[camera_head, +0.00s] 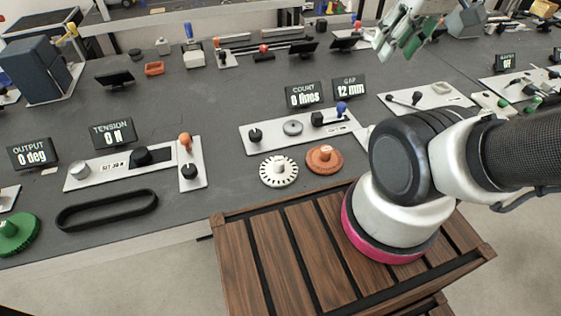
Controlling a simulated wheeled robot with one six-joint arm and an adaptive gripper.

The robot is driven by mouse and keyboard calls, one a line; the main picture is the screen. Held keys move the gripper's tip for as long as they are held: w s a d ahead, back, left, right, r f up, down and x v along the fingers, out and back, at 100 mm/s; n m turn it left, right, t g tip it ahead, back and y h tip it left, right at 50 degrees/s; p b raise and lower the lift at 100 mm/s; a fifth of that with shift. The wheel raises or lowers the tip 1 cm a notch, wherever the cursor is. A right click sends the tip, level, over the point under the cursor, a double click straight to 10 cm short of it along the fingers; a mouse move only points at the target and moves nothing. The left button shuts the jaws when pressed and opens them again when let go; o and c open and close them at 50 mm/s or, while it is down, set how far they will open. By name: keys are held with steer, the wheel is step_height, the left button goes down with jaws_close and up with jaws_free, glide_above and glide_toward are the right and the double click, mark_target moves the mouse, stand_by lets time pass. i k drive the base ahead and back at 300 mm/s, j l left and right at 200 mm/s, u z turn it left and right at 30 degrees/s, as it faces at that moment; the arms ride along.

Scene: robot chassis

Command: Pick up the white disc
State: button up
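The white disc (279,171) lies flat on the dark bench top near its front edge. It has dark slots around its rim and a raised hub in the middle. An orange disc (325,159) with a raised hub lies just to its right. My gripper (397,48), white with green finger parts, hangs at the top edge, up and to the right of the white disc and well apart from it. Its fingertips look spread, with nothing seen between them. My arm (420,170) fills the right side.
A panel (262,146) with knobs and a blue-topped lever stands behind the discs. Another panel (110,172) and a black belt loop (107,210) lie to the left. A green disc (14,234) is at far left. Brown wooden slats (290,260) are in front of the bench.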

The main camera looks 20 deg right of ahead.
mark_target(276, 171)
steer(key=k+j+u, duration=0.25)
steer(key=k, duration=0.25)
steer(key=k+j+u, duration=0.3)
steer(key=k, duration=0.15)
